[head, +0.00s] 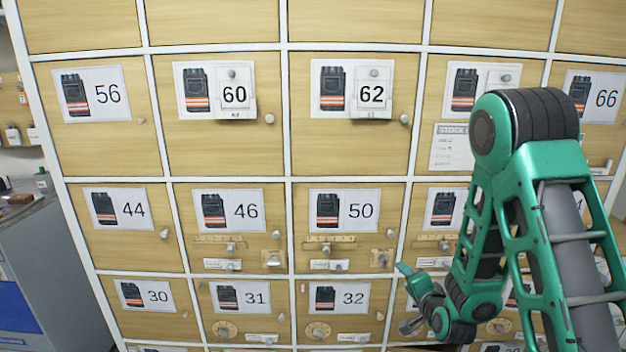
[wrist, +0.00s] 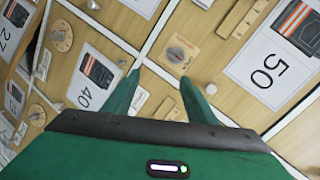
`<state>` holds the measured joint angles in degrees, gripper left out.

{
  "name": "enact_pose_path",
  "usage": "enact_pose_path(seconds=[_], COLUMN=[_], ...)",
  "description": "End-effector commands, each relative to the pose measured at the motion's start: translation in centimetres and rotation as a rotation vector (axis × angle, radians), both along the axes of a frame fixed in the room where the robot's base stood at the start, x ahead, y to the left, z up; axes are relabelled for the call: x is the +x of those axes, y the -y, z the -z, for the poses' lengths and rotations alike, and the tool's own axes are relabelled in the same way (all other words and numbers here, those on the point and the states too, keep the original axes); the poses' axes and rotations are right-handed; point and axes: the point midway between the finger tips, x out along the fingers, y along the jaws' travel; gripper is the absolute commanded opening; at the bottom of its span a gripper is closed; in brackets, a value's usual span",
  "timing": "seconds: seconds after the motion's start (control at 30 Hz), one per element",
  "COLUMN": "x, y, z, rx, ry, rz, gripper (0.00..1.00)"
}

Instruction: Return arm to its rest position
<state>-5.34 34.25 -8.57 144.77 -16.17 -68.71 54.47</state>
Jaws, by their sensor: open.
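My green arm reaches in from the right in the head view, bent at a dark elbow joint. My gripper (head: 408,297) is low in that view, in front of the lockers right of door 32. In the wrist view my gripper (wrist: 155,90) shows two green fingers spread apart with nothing between them. I cannot tell whether the fingertips touch a door. The arm hides part of the locker doors at the right.
A wall of wooden locker doors (head: 90,140) with white frames fills the view. Small knobs, dials and latches stick out from the lower doors. A grey cabinet (head: 60,260) stands at the left.

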Motion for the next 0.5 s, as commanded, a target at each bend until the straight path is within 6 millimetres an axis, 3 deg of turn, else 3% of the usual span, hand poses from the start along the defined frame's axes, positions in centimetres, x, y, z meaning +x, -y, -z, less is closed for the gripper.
enact_pose_path(seconds=[0.27,0.5], x=[-3.5,-10.0], y=[5.4,10.4], z=[-2.9,-5.4], rx=[-0.275,-0.443], ry=[-0.257,-0.507], rz=[-0.069,-0.128], gripper=[0.52,0.52])
